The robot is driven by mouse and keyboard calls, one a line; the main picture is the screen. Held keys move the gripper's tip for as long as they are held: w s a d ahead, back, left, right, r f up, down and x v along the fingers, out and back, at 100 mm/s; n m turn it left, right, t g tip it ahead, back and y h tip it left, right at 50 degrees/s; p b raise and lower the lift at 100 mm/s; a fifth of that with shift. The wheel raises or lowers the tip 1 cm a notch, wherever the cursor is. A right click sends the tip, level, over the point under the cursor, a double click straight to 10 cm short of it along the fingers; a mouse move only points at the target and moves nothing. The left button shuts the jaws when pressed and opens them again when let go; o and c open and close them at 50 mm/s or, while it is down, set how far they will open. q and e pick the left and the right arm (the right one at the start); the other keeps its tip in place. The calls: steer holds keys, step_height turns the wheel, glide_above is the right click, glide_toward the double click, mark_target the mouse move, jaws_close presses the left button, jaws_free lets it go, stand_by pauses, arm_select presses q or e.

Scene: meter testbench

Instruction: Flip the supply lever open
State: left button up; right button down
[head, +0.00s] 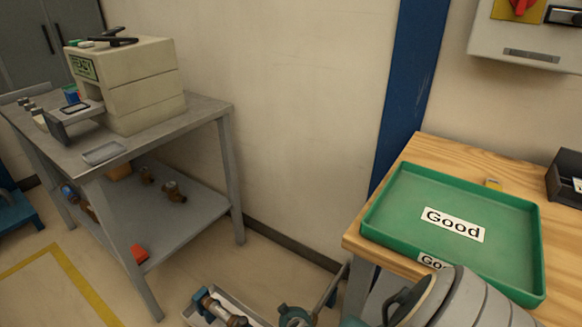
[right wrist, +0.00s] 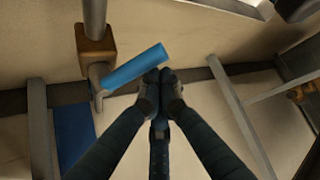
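The supply lever (right wrist: 136,68) shows in the right wrist view as a bar with a blue sleeve, sloping up to the right. It joins a brass valve body (right wrist: 96,52) on a vertical grey pipe. My right gripper (right wrist: 159,78) has its dark fingers drawn together, tips just below the lever's free right end. I cannot tell whether the tips touch the sleeve. Nothing shows between them. I cannot make out the lever in the head view. My left gripper is in neither view.
A wooden table with a green "Good" tray (head: 400,215) stands at right. A grey bench (head: 205,113) with a cream machine (head: 140,85) stands at left. A light tray (head: 195,318) with a blue-and-brass fitting is at the bottom. Grey frame bars (right wrist: 240,115) flank the right gripper.

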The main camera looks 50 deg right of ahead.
steer(key=shift+s+a, duration=0.4)
steer(key=shift+s, duration=0.05)
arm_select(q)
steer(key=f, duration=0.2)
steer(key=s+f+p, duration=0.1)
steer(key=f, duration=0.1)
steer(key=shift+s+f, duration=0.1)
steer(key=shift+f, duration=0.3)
arm_select(e)
steer(key=s, duration=0.1)
steer(key=s+a+n+y, duration=0.1)
steer(key=shift+s+f+t, duration=0.1)
steer(key=shift+s+t, duration=0.2)
steer(key=shift+s, duration=0.05)
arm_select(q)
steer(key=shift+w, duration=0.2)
arm_select(e)
steer(key=shift+a, duration=0.1)
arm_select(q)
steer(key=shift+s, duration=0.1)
arm_select(e)
steer(key=s+a+r, duration=0.1)
steer(key=s+a, duration=0.5)
steer(key=s, duration=0.5)
